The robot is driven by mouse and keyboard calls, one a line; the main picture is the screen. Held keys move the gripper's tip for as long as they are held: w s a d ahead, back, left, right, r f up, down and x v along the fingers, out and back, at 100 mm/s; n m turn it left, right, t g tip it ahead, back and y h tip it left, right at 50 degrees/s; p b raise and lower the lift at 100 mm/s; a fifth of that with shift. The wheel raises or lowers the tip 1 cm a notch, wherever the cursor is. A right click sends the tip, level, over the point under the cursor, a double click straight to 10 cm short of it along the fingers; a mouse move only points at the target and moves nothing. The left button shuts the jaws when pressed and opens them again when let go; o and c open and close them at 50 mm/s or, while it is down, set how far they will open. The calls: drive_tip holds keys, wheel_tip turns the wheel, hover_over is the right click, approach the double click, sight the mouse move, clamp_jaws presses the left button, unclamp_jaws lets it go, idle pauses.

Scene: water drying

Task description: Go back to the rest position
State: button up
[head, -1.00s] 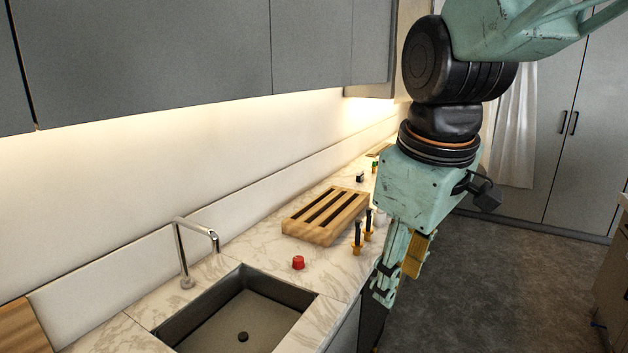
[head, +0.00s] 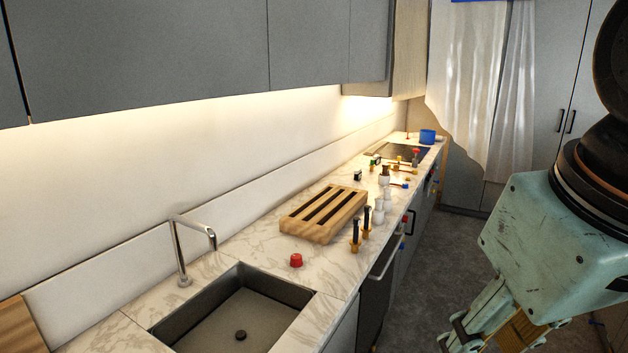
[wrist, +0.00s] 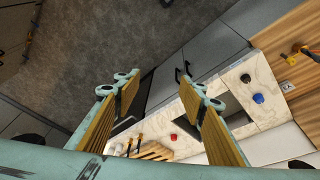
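My gripper (head: 475,340) shows at the lower right of the head view, partly cut off by the frame edge, out over the floor and apart from the counter. In the wrist view my gripper (wrist: 160,86) has its two fingers spread wide, with nothing between them. The marble counter (head: 245,252) runs along the left wall, well clear of the fingers.
On the counter are a sink (head: 243,315), a tap (head: 180,250), a red object (head: 296,260), a wooden rack (head: 322,212), and several small items. A blue pot (head: 427,136) stands at the far end. The floor (head: 440,255) beside the cabinets looks clear.

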drive_tip(key=shift+s+d+f+m, duration=0.15)
drive_tip(key=shift+s+m, duration=0.15)
drive_tip(key=shift+s, duration=0.3)
drive_tip(key=shift+s+d+f+m, duration=0.15)
drive_tip(key=shift+s+m, duration=0.15)
drive_tip(key=shift+s, duration=0.35)
drive_tip(key=shift+s+d+f+m, duration=0.15)
drive_tip(key=shift+s+m, duration=0.15)
drive_tip(key=shift+s, duration=0.3)
